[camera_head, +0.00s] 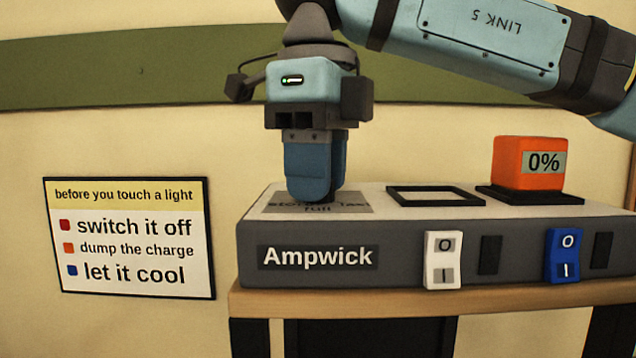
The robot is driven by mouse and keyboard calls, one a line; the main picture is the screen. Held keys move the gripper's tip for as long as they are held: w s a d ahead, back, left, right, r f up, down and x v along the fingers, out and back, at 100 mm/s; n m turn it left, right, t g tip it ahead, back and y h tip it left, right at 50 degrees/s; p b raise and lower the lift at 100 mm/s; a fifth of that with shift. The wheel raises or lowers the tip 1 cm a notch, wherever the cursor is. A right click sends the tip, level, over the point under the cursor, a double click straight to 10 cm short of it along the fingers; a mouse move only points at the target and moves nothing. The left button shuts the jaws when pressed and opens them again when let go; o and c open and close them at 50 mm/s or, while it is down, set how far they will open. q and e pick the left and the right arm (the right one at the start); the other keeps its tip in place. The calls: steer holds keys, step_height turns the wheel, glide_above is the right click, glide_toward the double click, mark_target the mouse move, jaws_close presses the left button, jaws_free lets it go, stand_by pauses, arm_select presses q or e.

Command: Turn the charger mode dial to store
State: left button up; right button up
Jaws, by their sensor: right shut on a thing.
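The grey Ampwick charger (400,262) sits on a wooden-topped stand. My left gripper is not in view.
An orange battery (512,165) reading 0% sits in the right bay. The left bay (435,196) is an empty black frame. A white rocker switch (443,260) and a blue one (565,256) are on the front. A warning sign (130,237) hangs on the wall.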

steer(key=shift+m, duration=0.4)
steer(key=o, duration=0.9)
step_height(320, 180, up, 14)
steer(key=shift+f, duration=0.1)
stand_by(0.7)
